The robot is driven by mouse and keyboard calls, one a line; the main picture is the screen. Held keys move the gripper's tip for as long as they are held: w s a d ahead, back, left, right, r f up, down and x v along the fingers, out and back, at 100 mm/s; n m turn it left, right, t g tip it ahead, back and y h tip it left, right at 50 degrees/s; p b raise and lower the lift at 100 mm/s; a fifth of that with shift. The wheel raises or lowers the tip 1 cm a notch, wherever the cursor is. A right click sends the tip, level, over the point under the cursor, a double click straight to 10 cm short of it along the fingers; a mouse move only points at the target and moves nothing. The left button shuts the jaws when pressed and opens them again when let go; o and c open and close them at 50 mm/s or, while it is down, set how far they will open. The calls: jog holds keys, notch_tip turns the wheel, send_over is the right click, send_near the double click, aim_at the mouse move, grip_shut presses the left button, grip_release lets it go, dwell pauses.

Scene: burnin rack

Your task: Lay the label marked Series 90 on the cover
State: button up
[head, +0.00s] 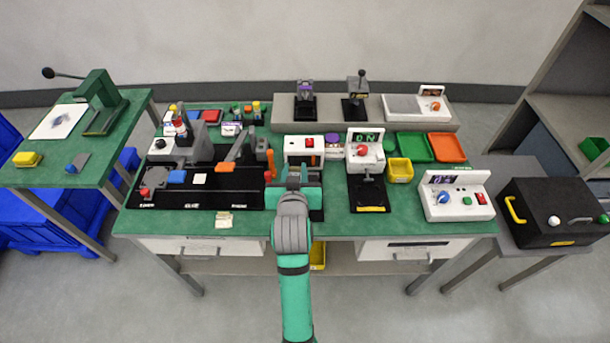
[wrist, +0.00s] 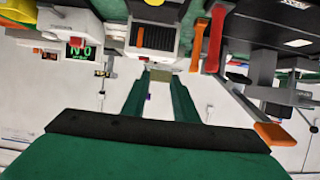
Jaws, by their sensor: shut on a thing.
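My gripper (head: 297,178) is over the middle of the green bench, in front of a white device with a red knob. In the wrist view its two green fingers (wrist: 160,86) are shut on a small pale, flat piece that looks like a label (wrist: 160,77). No marking can be read on it. Small cream labels (head: 224,219) lie at the bench's front edge, left of my gripper; their print is too small to read. I cannot tell which surface is the cover.
White devices (head: 458,197) and a yellow bin (head: 400,170) stand to the right. Levers and grey fixtures (head: 235,150) rise at the left. A black case (head: 553,212) sits on a side table. The bench's front strip (head: 350,222) is mostly clear.

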jog(key=w+d+f, duration=0.1)
jog(key=w+f, duration=0.3)
jog(key=w+d+f, duration=0.1)
jog(key=f, duration=0.1)
jog(key=shift+w+d+f, duration=0.25)
jog(key=shift+w+d, duration=0.05)
jog(key=shift+w, duration=0.1)
jog(key=shift+f, duration=1.5)
jog(key=shift+f, duration=0.2)
jog(key=o, duration=1)
jog(key=shift+r, duration=0.1)
